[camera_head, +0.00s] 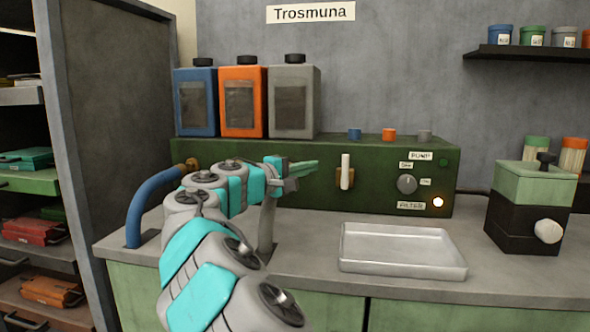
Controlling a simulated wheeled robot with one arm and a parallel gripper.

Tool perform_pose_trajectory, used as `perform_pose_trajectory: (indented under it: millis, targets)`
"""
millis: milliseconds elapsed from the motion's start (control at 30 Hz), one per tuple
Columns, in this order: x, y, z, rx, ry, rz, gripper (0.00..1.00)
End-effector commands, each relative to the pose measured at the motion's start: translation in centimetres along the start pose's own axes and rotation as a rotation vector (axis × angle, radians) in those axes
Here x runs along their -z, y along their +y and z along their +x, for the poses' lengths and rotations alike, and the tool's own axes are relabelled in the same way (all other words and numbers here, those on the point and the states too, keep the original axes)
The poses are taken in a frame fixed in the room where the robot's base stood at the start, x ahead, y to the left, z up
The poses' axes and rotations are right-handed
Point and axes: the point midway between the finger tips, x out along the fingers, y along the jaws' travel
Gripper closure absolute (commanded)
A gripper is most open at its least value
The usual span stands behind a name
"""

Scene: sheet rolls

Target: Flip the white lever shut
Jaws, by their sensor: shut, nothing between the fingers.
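A grey knob (407,184) and a lit lamp (438,202) sit right of the lever. A metal tray (402,270) lies on the counter below. A blue hose (150,202) bends at the left. A green-and-black box (525,215) stands far right.

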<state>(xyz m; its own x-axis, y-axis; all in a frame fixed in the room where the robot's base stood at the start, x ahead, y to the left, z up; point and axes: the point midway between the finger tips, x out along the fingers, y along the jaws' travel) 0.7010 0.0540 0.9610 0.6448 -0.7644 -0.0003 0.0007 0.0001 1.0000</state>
Motion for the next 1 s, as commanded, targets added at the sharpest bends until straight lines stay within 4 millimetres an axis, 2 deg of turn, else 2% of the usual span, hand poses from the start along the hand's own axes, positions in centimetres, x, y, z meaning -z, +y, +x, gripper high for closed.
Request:
perform_pose_trajectory:
  millis: [100,333,533,1000]
  targets:
    - [0.0,0.0,2.5,0.003,0.0,-0.001,1.0]
    - [-2.1,0.2,4.2,-0.001,-0.001,0.0,1.0]
    - [-2.8,0.1,4.8,-0.001,0.0,0.002,1.0]
    - [-2.8,0.1,4.9,0.005,0.001,0.009,1.0]
